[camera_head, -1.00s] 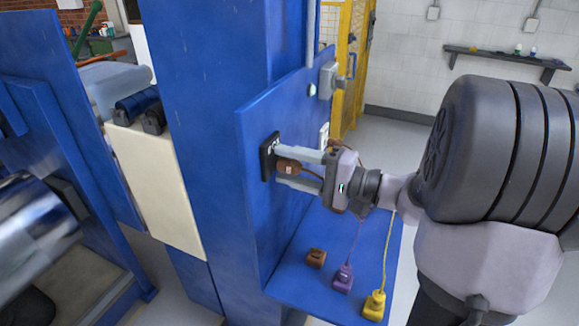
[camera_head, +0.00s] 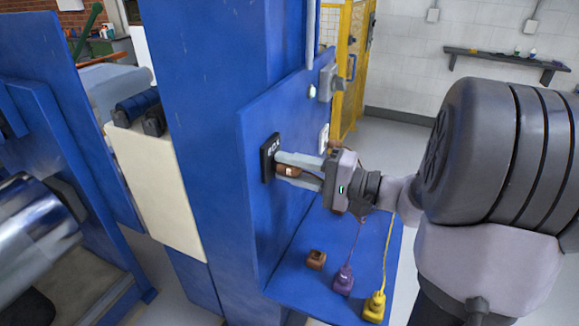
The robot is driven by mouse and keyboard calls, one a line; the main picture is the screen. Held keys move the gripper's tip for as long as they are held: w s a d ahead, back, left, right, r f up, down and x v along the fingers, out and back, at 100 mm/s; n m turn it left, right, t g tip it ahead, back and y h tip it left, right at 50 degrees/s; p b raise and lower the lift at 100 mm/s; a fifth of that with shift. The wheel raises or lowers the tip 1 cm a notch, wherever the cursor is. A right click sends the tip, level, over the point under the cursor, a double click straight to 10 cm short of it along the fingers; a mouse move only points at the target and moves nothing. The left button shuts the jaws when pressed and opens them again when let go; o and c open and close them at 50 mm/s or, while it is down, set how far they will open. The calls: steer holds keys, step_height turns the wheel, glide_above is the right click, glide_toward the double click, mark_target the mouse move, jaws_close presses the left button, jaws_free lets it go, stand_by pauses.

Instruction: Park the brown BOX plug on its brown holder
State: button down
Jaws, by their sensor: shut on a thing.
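The brown BOX plug (camera_head: 291,171) is between the fingers of my gripper (camera_head: 284,167), right at the black BOX socket plate (camera_head: 267,160) on the upright blue panel. My gripper is shut on the plug. I cannot tell whether the plug is still in the socket, since its front end is hidden by the fingers. The small brown holder (camera_head: 316,260) stands on the blue shelf (camera_head: 296,284), below and to the right of the socket. Nothing sits on it.
A purple plug (camera_head: 343,279) and a yellow plug (camera_head: 375,306) stand to the holder's right, their cords rising from the shelf. A light socket (camera_head: 324,137) and a grey box (camera_head: 327,82) are on the panel's right side. A thick blue column (camera_head: 205,120) is left of the panel.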

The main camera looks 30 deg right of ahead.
mark_target(302, 171)
steer(key=shift+f, duration=0.1)
stand_by(0.7)
steer(key=shift+b+v, duration=1.8)
steer(key=shift+v, duration=1.25)
steer(key=s+a+f+n+g+h, duration=0.1)
steer(key=a+f+n+g+h, duration=0.2)
steer(key=f+n+g, duration=0.95)
steer(key=w+d+f+n+g+h, duration=0.2)
steer(key=w+d+f+n+h, duration=0.4)
steer(key=d+f+h, duration=0.3)
steer(key=shift+m+y, duration=0.25)
steer(key=shift+y, duration=0.25)
steer(key=shift+a+f, duration=0.25)
steer(key=shift+f, duration=1.75)
steer(key=shift+a+f, duration=0.2)
steer(key=shift+f, duration=1.8)
